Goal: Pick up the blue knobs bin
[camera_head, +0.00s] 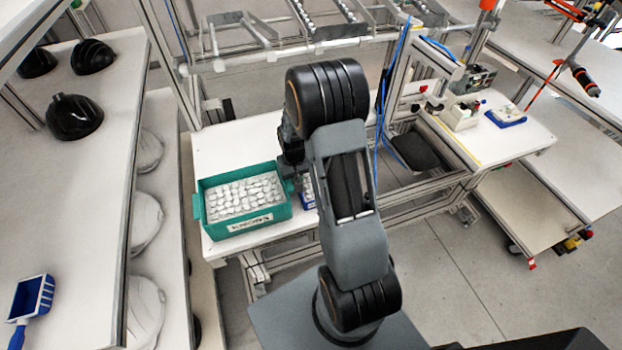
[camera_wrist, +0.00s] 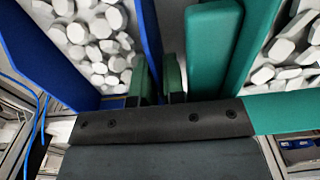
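The blue knobs bin (camera_head: 307,200) stands on the white table, mostly hidden behind my arm in the head view. In the wrist view its blue wall (camera_wrist: 45,52) and white knobs fill the upper left. My gripper (camera_wrist: 157,80) is down at the bin's side nearest the green bin. Its two fingers stand a little apart on either side of the thin blue wall, with a narrow gap by the right finger. I see no firm grip on the wall. In the head view the gripper (camera_head: 291,170) is dark and small, its fingertips not clear.
A green bin (camera_head: 243,226) with white pieces stands close on the left, its wall very near my gripper in the wrist view (camera_wrist: 245,50). A shelf (camera_head: 130,75) with black helmet shells is at left. A metal rack (camera_head: 270,55) rises behind the table.

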